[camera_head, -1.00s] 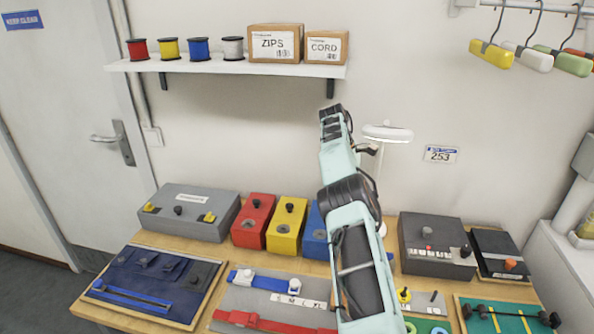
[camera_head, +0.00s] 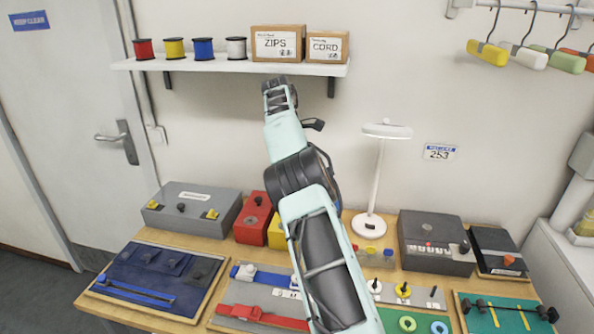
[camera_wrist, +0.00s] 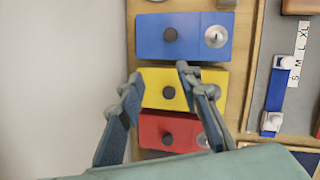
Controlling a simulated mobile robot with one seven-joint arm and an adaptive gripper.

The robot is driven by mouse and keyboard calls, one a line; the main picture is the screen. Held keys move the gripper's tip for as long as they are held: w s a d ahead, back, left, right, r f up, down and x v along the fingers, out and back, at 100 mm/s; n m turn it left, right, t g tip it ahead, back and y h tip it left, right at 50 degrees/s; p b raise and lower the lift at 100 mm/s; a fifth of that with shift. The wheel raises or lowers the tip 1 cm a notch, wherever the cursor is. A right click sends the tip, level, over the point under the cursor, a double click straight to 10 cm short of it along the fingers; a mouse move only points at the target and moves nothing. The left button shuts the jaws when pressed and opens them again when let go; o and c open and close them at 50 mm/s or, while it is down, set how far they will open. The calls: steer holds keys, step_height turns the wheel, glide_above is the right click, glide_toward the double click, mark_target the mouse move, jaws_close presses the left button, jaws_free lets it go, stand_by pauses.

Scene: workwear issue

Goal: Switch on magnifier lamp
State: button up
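The magnifier lamp stands upright at the back of the table in the head view. Its round white head (camera_head: 387,131) sits on a thin white stem above a round white base (camera_head: 368,225). A small dark switch (camera_head: 370,226) shows on the base; I cannot tell its position. My gripper (camera_wrist: 160,78) is open and empty in the wrist view, pointing down above the yellow box (camera_wrist: 172,88). In the head view my arm is raised to the left of the lamp, apart from it. The lamp is not in the wrist view.
A red box (camera_wrist: 165,132) and a blue box (camera_wrist: 185,36) flank the yellow one. A grey box (camera_head: 192,211) stands at left, a dark control box (camera_head: 436,243) right of the lamp. A shelf (camera_head: 220,65) with spools and cartons hangs above the table.

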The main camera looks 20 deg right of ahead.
steer(key=shift+w+a+r, duration=0.1)
steer(key=shift+a+r, duration=0.2)
steer(key=shift+a, duration=0.25)
steer(key=shift+a+r, duration=0.3)
steer(key=shift+a, duration=0.2)
